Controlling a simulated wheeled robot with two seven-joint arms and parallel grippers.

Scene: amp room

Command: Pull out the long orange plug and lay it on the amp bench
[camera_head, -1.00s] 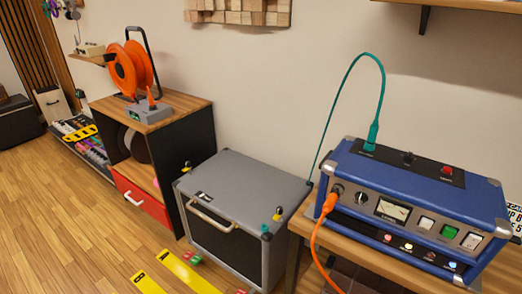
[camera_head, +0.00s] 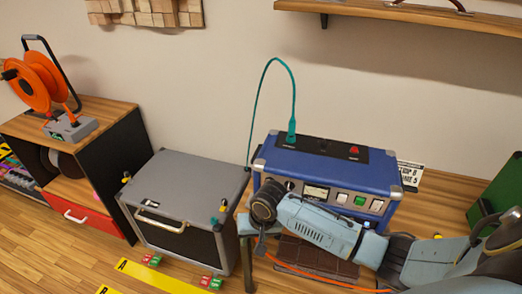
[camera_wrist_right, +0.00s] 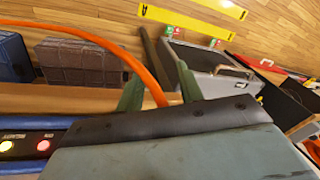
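The orange plug is hidden behind my right arm in the head view. Its orange cable (camera_head: 320,274) runs low in front of the wooden amp bench (camera_head: 440,196). The blue amp (camera_head: 330,158) stands on the bench, its front left partly covered by my arm. My right gripper (camera_head: 262,240) is at the amp's front left, its fingers mostly hidden there. In the right wrist view the green fingers (camera_wrist_right: 158,85) are apart, and the orange cable (camera_wrist_right: 118,50) arcs down between them. I cannot tell whether they touch it. My left gripper is not in view.
A teal plug (camera_head: 291,132) with a looping cable stands in the amp's top. A grey cabinet (camera_head: 192,185) stands left of the bench. A dark brown case (camera_wrist_right: 75,63) lies below the bench. Bare bench top shows right of the amp.

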